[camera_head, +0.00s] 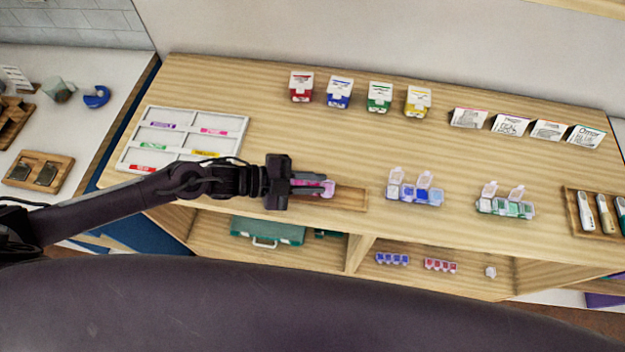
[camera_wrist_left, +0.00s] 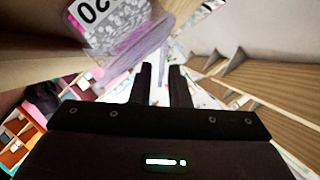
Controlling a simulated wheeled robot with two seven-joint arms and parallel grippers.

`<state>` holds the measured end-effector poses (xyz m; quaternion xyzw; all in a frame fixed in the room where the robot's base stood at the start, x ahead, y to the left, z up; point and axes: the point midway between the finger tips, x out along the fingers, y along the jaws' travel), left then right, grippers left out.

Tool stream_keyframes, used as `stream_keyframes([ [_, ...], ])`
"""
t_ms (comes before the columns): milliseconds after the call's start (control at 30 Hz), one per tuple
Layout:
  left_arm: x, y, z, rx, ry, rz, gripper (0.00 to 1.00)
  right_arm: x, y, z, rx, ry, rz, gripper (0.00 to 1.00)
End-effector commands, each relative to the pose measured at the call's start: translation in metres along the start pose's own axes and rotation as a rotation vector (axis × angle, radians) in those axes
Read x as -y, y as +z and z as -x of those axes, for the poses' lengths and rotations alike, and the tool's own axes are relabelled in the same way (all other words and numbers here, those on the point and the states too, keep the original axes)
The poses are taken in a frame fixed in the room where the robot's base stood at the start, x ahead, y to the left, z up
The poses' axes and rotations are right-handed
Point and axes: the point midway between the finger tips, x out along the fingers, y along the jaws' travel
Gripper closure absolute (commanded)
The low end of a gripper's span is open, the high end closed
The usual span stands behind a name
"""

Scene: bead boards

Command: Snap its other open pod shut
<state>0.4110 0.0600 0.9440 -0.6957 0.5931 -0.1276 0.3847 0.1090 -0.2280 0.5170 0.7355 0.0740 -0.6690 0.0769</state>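My left gripper (camera_head: 326,186) reaches in from the left above the front of the shelf top, over a wooden tray (camera_head: 350,198). A pink-purple item (camera_head: 328,188) shows at its fingers, partly hidden. In the left wrist view two dark fingers (camera_wrist_left: 167,85) stand apart with a gap between them. A clear purple-edged thing with a white number label (camera_wrist_left: 120,30) is close by on their left; I cannot tell if it touches. A blue pod strip (camera_head: 424,196) and a green pod strip (camera_head: 510,209) stand to the right, each with two lids raised. My right gripper is not in view.
A white sorting tray (camera_head: 243,124) with coloured labels lies at left. Red, blue, green and yellow boxes (camera_head: 379,96) and several folded cards (camera_head: 510,125) line the back. A wooden tray of tools (camera_head: 573,215) is far right. Closed strips (camera_head: 392,259) sit on the shelf below.

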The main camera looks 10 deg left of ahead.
Motion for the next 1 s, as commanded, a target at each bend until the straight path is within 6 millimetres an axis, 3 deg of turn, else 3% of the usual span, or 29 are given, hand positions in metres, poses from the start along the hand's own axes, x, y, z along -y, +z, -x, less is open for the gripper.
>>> stream_keyframes([
  [667,0.002,-0.001,0.0,0.001,0.014,0.03,0.75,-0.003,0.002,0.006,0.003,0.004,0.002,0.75],
  [967,0.021,0.0,0.0,0.001,0.136,0.325,0.75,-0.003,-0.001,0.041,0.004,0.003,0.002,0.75],
  [1000,0.015,0.005,0.005,0.004,0.143,0.345,0.75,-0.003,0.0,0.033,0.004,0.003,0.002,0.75],
])
